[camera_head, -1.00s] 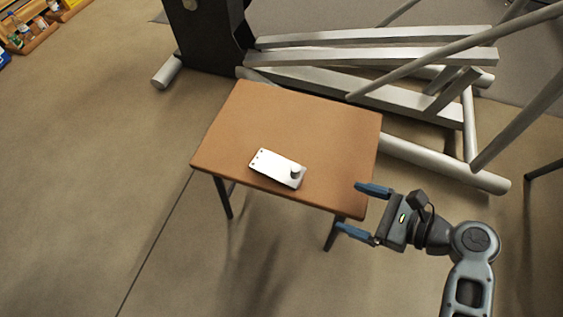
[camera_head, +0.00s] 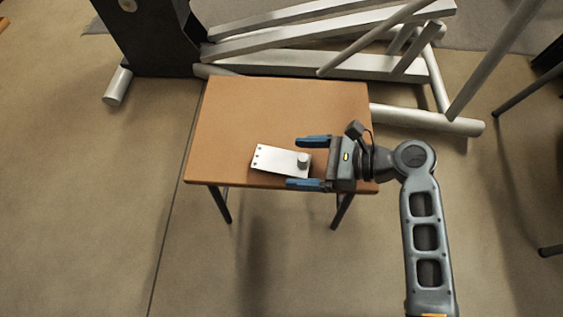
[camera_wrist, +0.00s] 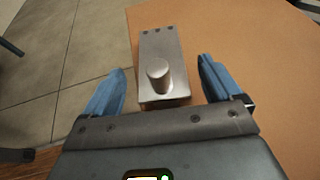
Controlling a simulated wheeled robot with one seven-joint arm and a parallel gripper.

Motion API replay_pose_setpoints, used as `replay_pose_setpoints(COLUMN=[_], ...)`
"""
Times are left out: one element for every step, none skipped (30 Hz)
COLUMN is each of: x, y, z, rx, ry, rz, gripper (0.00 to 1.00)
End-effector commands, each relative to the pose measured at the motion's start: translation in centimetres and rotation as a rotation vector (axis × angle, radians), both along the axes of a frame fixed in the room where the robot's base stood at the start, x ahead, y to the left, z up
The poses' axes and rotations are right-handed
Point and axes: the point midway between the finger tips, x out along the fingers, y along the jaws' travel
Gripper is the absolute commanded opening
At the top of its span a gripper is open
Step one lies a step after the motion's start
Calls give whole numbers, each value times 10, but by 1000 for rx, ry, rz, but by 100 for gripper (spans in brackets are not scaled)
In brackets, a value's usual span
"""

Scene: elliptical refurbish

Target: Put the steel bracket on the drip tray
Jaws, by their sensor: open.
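The steel bracket (camera_head: 275,161) is a flat silver plate with small holes at one end and a round knob at the other. It lies on the brown table (camera_head: 290,105) close to its front edge. My gripper (camera_head: 307,163) is open, its blue fingers on either side of the knob end in the head view. The wrist view shows the bracket (camera_wrist: 161,60) ahead of and between my open fingers (camera_wrist: 160,85), knob end nearest. No contact with the fingers shows. No drip tray can be made out in these frames.
Behind the table stands a large machine frame with pale metal beams (camera_head: 290,60) and a dark upright (camera_head: 150,35). The tabletop around the bracket is clear. Open floor (camera_head: 80,200) lies to the left and in front.

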Motion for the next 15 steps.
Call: replay_pose_setpoints(x=[2, 3, 4, 5, 6, 6, 7, 7, 7, 7, 7, 7, 7, 7, 7], y=[8, 13, 18, 21, 23, 27, 28, 30, 31, 31, 31, 31, 31, 31, 31], z=[-8, -9, -10, -11, -12, -13, -13, -13, -13, -13, -13, -13, -12, -12, -13], rx=[0, 0, 0, 1, 1, 1, 1, 1, 1, 1, 1, 1, 1, 1, 1], ry=[-2, -2, -2, -2, -2, -2, -2, -2, -2, -2, -2, -2, -2, -2, -1], rz=[3, 4, 4, 3, 2, 2, 2, 2, 2, 1, 1, 1, 1, 1, 0], gripper=[92, 92, 92, 92, 92, 92, 92, 92, 92, 92, 92, 92, 92, 92, 92])
